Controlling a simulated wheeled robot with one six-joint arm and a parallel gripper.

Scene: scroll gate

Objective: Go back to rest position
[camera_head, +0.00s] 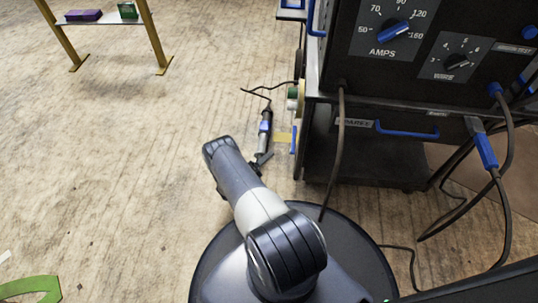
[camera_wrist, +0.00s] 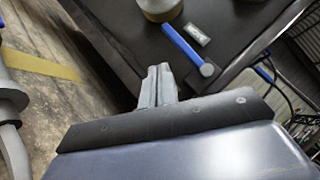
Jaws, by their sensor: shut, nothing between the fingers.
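My gripper shows in the wrist view (camera_wrist: 157,86), its two grey fingers together with nothing between them. The fingers point toward the dark side of the welding cart (camera_wrist: 110,25), near a blue handle (camera_wrist: 188,48); I cannot tell whether they touch it. In the head view my arm (camera_head: 232,172) reaches up and left from my round base, bent at the elbow. The gripper's fingers cannot be made out clearly there.
The welding machine (camera_head: 430,50) on its cart stands close at right, with cables (camera_head: 508,200) hanging down. A yellow-legged table (camera_head: 155,40) stands at the upper left. The floor at left is mostly clear.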

